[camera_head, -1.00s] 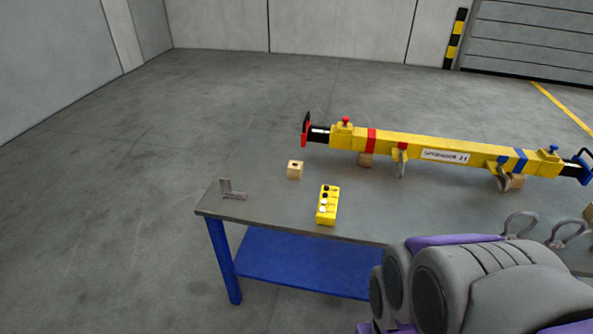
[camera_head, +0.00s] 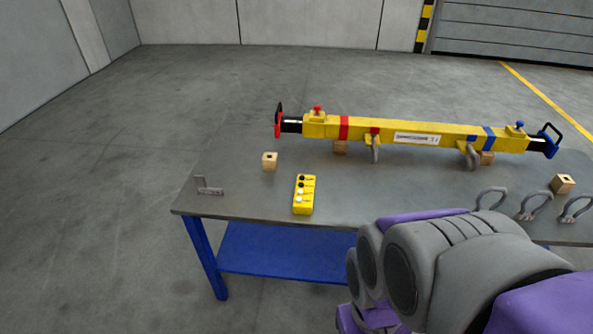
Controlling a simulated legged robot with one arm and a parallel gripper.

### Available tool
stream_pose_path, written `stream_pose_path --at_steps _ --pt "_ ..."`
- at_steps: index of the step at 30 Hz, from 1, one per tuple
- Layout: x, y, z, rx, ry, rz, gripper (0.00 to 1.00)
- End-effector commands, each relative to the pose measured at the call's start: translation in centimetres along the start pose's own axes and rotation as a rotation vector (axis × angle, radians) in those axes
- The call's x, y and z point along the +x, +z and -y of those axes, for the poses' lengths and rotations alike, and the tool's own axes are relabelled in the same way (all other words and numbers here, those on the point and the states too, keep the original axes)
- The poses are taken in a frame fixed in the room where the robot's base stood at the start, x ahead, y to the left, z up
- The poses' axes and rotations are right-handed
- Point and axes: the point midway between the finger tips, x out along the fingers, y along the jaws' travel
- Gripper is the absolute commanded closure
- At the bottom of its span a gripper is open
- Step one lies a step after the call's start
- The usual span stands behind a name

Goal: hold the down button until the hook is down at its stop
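A yellow control box (camera_head: 304,195) with dark and white buttons lies on the grey table, left of the middle. Which button is the down one is too small to tell. No hoist hook that moves up and down can be made out in this view. My arm fills the lower right of the picture, in front of the table. My gripper is not in view, and nothing is seen touching the control box.
A yellow spreader beam (camera_head: 415,134) with red and blue ends rests across the table (camera_head: 245,203) on wooden blocks. Grey shackles (camera_head: 490,198) stand at the right. A wooden block (camera_head: 269,161) and a metal angle (camera_head: 208,187) sit at the left. Floor at the left is clear.

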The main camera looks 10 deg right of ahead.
Motion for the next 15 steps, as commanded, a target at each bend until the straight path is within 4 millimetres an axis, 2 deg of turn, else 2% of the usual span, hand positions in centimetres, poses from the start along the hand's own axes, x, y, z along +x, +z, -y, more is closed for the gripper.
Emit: stream_pose_path --at_steps 1,8,15 --pt "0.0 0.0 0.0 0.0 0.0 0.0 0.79" --pt "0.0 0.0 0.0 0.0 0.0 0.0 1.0" --pt "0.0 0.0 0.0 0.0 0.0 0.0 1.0"
